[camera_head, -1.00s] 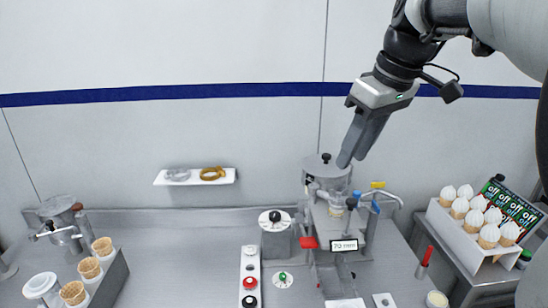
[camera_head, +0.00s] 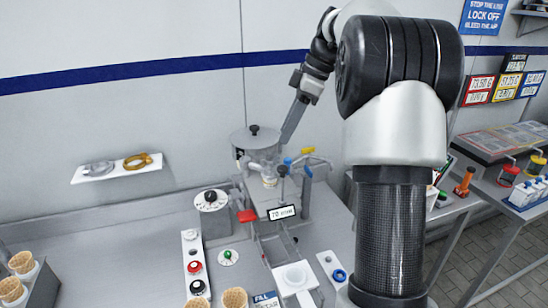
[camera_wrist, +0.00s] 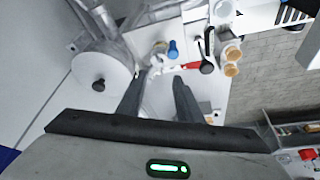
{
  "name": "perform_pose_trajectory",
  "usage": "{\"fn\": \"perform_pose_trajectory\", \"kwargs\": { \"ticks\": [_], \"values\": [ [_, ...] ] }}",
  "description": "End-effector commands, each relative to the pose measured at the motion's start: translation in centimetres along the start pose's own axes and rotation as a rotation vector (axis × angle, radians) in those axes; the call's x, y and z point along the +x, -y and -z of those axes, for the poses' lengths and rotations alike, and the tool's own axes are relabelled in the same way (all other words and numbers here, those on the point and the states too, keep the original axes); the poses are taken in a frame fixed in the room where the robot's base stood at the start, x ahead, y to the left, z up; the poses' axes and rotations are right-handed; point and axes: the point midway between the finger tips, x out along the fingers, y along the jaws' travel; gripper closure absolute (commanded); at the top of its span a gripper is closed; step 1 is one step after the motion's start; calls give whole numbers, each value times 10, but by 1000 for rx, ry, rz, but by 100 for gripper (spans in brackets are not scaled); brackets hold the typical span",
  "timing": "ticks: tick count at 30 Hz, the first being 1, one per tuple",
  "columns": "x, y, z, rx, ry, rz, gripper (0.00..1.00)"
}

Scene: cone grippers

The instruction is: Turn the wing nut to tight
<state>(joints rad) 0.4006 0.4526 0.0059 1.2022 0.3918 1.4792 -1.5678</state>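I cannot pick out the wing nut for certain; it is too small or hidden in both views. The machine has a round hopper with a black-knobbed lid (camera_head: 254,140), also in the wrist view (camera_wrist: 100,85). A yellow handle (camera_head: 308,150) and blue fittings (camera_head: 307,171) are on its right side. A blue knob (camera_wrist: 173,50) and a red lever (camera_wrist: 190,66) lie beyond my fingertips in the wrist view. My gripper (camera_wrist: 160,76) is open, its two fingers apart with nothing held between them. In the head view it hangs beside the hopper (camera_head: 284,140).
My arm covers the right middle of the head view. A dial canister (camera_head: 211,201) and a button strip (camera_head: 195,265) stand left of the machine. The counter at left is mostly clear. Another bench (camera_head: 500,185) stands at right.

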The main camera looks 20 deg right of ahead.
Motion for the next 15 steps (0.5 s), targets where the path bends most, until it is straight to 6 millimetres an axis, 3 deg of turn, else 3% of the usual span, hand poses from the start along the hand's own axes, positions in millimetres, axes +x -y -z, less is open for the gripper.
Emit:
{"fn": "perform_pose_trajectory", "kwargs": {
  "ticks": [6,15],
  "values": [
    [48,1,1,-1,1,4,67],
    [86,0,0,0,1,1,67]
  ]
}}
